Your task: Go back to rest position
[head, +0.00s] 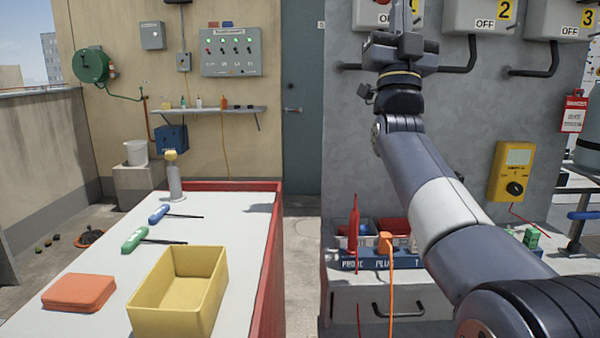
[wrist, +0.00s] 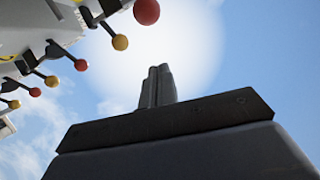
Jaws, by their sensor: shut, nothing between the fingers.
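My arm is raised at the right of the head view, in front of the grey wall. My gripper (head: 413,12) points upward near the top edge, by the switch boxes. The wrist view shows its fingers (wrist: 157,86) together against the sky, with nothing between them. The grey switch boxes (head: 484,16) behind it are labelled OFF, with yellow tags 2 and 3. In the wrist view several levers with red and yellow ball ends (wrist: 120,42) show at the upper left, apart from the fingers.
A white-topped bench (head: 230,215) at left holds a yellow bin (head: 178,298), an orange pouch (head: 78,293) and two screwdrivers. A grey cabinet (head: 345,290) under my arm carries a labelled rack (head: 362,258) and an orange plug (head: 385,242). A yellow meter (head: 513,165) hangs at right.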

